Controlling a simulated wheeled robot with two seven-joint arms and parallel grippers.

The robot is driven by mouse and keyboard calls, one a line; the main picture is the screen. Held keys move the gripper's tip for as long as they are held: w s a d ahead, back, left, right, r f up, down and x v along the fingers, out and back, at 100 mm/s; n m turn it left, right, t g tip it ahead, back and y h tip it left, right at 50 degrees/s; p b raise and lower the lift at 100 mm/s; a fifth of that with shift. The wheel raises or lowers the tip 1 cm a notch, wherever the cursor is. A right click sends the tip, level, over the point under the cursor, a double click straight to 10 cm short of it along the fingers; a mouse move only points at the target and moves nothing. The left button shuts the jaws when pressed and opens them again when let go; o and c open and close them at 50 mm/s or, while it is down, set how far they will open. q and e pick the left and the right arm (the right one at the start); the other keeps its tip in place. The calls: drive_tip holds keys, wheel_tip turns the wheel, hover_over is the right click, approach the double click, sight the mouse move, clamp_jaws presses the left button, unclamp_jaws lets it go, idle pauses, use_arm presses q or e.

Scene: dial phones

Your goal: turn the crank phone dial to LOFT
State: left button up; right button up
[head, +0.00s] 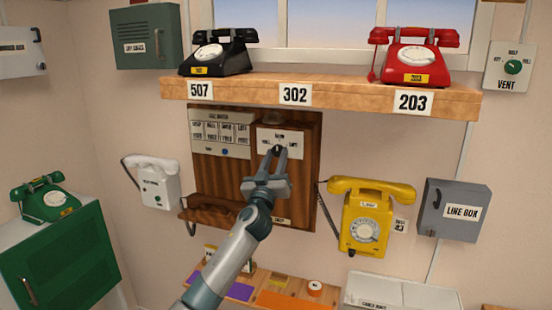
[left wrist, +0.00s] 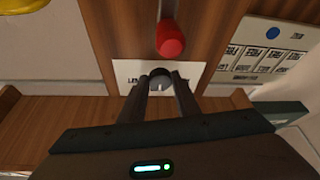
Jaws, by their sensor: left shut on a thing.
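The wooden crank phone (head: 228,170) hangs on the wall under the shelf. Its white dial plate (head: 297,136) is at the upper right, with small labels around the dark dial knob (head: 278,149). My left gripper (head: 277,153) is at the knob, its two fingers shut on it from both sides. In the left wrist view the knob (left wrist: 160,76) sits between the fingertips, and a white mark on it points toward the bottom of that picture. A red crank handle (left wrist: 171,38) is beside the plate there. The labels are partly covered and too small to read surely.
A call chart (head: 221,134) is left of the dial. A yellow phone (head: 364,215) is on the wall to the right. The wooden shelf (head: 345,97) above bears a black phone (head: 219,53) and a red phone (head: 414,55).

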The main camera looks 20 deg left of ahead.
use_arm(q)
drive_tip(key=shift+m, duration=0.3)
drive_tip(key=shift+a+m+h, duration=0.2)
drive_tip(key=shift+m+h, duration=0.8)
drive_tip(key=shift+m, duration=0.7)
drive_tip(key=m+h+p, duration=0.1)
drive_tip(key=m+h, duration=0.1)
drive_tip(key=m, duration=0.1)
drive_tip(key=shift+a+r+m, duration=0.1)
drive_tip(key=shift+r+m, duration=0.05)
drive_tip(key=shift+m, duration=0.25)
drive_tip(key=m+h+p, duration=0.1)
drive_tip(key=m, duration=0.1)
drive_tip(key=m+g+h+p, duration=0.1)
drive_tip(key=m, duration=0.2)
drive_tip(key=shift+a+r, duration=0.2)
drive_tip(key=shift+f+m+g+h+p, duration=0.1)
drive_tip(key=shift+m+g+h+p, duration=0.35)
drive_tip(key=shift+m+p, duration=0.5)
drive_tip(key=shift+m+g+h+p, duration=0.35)
drive_tip(key=shift+m+h+p, duration=0.25)
drive_tip(key=shift+m, duration=0.65)
drive_tip(key=o, duration=1)
drive_tip(key=shift+o, duration=0.2)
